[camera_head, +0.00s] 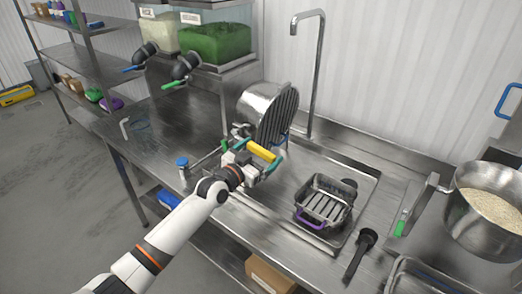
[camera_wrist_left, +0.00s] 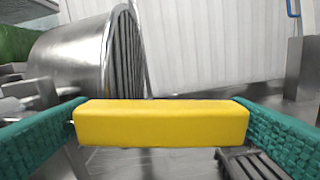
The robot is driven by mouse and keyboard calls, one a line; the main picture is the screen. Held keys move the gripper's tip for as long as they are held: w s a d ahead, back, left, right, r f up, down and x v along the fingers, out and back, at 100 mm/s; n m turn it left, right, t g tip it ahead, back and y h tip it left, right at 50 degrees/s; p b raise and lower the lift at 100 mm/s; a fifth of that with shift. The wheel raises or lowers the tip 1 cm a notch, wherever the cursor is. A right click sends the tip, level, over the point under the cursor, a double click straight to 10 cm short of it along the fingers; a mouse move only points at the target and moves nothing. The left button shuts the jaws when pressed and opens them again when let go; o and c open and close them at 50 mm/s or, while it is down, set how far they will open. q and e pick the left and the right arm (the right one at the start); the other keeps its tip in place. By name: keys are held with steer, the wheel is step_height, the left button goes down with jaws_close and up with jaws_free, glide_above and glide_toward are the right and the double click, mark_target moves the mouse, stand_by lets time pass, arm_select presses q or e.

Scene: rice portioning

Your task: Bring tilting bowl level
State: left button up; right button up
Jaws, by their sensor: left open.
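The tilting bowl (camera_head: 262,112) is a steel drum behind the sink, tipped over on its side with its slatted front facing right. It also shows at the upper left of the left wrist view (camera_wrist_left: 75,58). A yellow bar handle (camera_head: 261,151) is in front of it; the bar spans the left wrist view (camera_wrist_left: 160,122). My left gripper (camera_head: 262,160) is at this bar, its teal fingers (camera_wrist_left: 160,125) open, one at each end of the bar. Any slight gap at the ends is hard to tell. My right gripper is not in view.
A basket with a purple handle (camera_head: 311,219) sits in the sink to the right. A black tool (camera_head: 361,254) lies on the counter beside it. A steel pot of grain (camera_head: 464,228) stands far right. A tall tap (camera_head: 316,75) rises behind. Clear-sided bins (camera_head: 214,42) stand at the back.

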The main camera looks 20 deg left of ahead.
arm_select(q)
steer(key=shift+w+d, duration=0.1)
steer(key=shift+w, duration=0.15)
